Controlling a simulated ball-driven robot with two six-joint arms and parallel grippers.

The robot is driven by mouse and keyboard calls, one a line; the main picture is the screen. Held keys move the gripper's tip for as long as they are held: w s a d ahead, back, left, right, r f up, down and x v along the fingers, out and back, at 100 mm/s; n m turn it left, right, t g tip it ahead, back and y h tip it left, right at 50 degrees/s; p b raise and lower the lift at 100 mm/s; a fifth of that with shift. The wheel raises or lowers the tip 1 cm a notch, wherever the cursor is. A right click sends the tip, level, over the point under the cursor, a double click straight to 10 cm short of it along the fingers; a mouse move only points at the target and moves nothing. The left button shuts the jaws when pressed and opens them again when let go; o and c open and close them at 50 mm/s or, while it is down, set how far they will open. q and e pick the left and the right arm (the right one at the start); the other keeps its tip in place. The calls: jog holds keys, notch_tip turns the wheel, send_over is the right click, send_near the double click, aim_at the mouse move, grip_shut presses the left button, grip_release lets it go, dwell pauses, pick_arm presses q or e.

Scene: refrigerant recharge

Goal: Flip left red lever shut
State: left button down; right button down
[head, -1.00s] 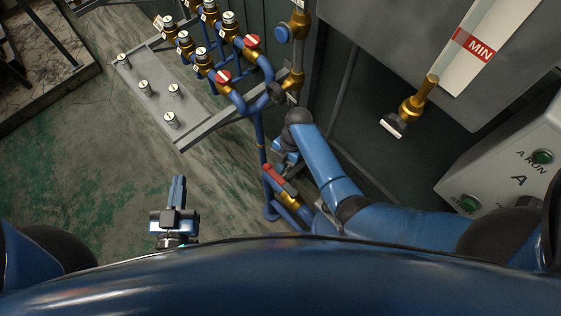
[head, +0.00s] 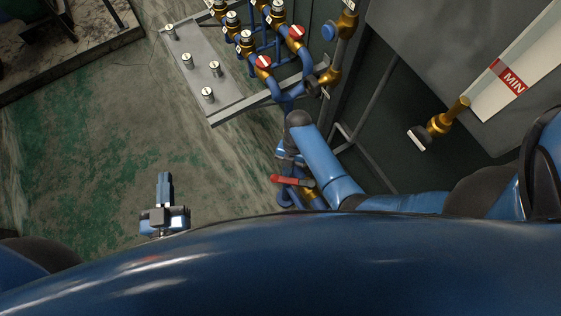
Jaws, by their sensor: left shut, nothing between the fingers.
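A red lever (head: 291,180) sits low on the blue and brass pipework, lying nearly level across the picture. My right gripper (head: 288,158) is just above it, close to its valve. The wrist hides much of that gripper, so I cannot tell its jaws or whether it touches the lever. My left gripper (head: 165,182) is shut and empty over the floor, left of and apart from the lever. Two red-topped round valves, one left (head: 263,62) and one right (head: 296,32), are higher on the manifold.
A grey plate (head: 238,88) with several silver-capped studs and brass valves stands at the upper middle. A dark cabinet (head: 395,130) is to the right, with a brass valve (head: 440,124) and a red MIN label (head: 508,76). The green-stained floor (head: 90,150) at left is clear.

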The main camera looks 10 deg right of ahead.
jog(key=s, duration=0.1)
jog(key=s+a+p, duration=0.1)
jog(key=shift+s, duration=0.35)
jog(key=shift+s+a+f+p, duration=0.15)
jog(key=shift+s+p, duration=0.15)
jog(key=shift+s, duration=0.4)
jog(key=shift+s+a+p, duration=0.15)
jog(key=shift+s+p, duration=0.1)
jog(key=shift+s, duration=0.45)
jog(key=v, duration=1.1)
jog(key=shift+b, duration=0.35)
